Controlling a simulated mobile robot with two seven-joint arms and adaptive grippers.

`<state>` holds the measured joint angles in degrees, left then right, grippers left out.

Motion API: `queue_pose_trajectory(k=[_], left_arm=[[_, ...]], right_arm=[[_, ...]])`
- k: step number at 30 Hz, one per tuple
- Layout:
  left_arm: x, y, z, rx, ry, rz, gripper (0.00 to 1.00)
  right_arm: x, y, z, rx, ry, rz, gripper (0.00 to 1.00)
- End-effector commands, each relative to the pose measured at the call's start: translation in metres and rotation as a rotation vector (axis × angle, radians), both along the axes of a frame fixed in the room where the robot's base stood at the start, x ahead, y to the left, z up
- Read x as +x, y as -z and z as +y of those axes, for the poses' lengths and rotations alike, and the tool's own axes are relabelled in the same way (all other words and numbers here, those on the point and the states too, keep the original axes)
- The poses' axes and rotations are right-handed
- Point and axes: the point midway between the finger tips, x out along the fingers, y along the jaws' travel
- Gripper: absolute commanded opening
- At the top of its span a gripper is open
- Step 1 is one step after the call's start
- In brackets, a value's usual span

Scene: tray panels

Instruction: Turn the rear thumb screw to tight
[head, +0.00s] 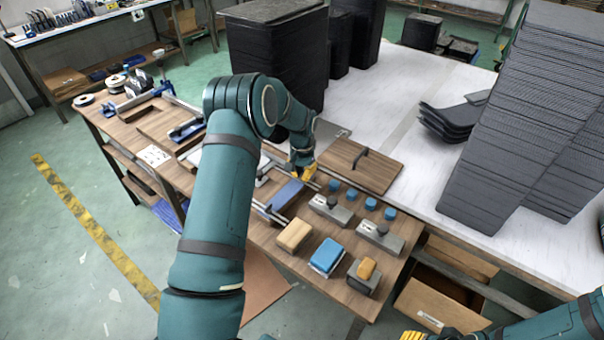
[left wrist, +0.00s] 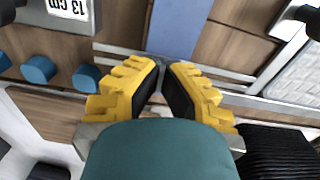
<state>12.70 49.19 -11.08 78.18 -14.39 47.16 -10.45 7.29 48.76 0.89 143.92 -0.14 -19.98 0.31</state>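My left gripper (head: 303,173) reaches down over the wooden bench. In the left wrist view its yellow fingers (left wrist: 163,68) nearly meet at the tips, and I see nothing between them. They point at the end of a blue bar (head: 285,195) on metal rails; the bar also shows in the left wrist view (left wrist: 178,28). I cannot make out the rear thumb screw for certain; the fingertips may hide it. Blue round knobs (head: 352,194) stand in a row right of the gripper, apart from it. A sliver of my right gripper (head: 415,336) shows at the bottom edge.
Grey blocks with dark knobs (head: 380,236), a tan block (head: 294,235) and a blue-topped block (head: 327,256) crowd the bench front. A wooden board with a handle (head: 360,166) lies behind the knobs. Tall black stacks (head: 275,60) stand behind my left arm.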

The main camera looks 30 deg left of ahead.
Motion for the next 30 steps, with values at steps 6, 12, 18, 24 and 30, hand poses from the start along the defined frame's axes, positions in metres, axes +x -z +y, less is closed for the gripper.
queue_pose_trajectory(k=[6,12,18,24,30], left_arm=[[-0.0017,0.0020,-0.0004,-0.002,0.067,0.006,0.00],[-0.0018,0.0020,-0.0004,-0.002,0.090,0.006,0.00],[-0.0018,0.0021,-0.0004,-0.002,0.092,0.006,0.00],[-0.0018,0.0021,-0.0005,-0.002,0.091,0.006,0.22],[-0.0010,0.0011,-0.0002,-0.001,0.090,0.004,0.34]], right_arm=[[0.0000,0.0003,0.0000,0.000,0.000,0.000,0.47],[0.0000,0.0003,0.0000,0.000,0.000,0.000,0.47],[0.0000,0.0003,0.0000,0.000,0.000,0.000,0.47],[-0.0001,0.0003,0.0000,0.000,0.000,0.000,0.47],[-0.0001,0.0002,0.0000,0.000,0.000,0.000,0.47]])
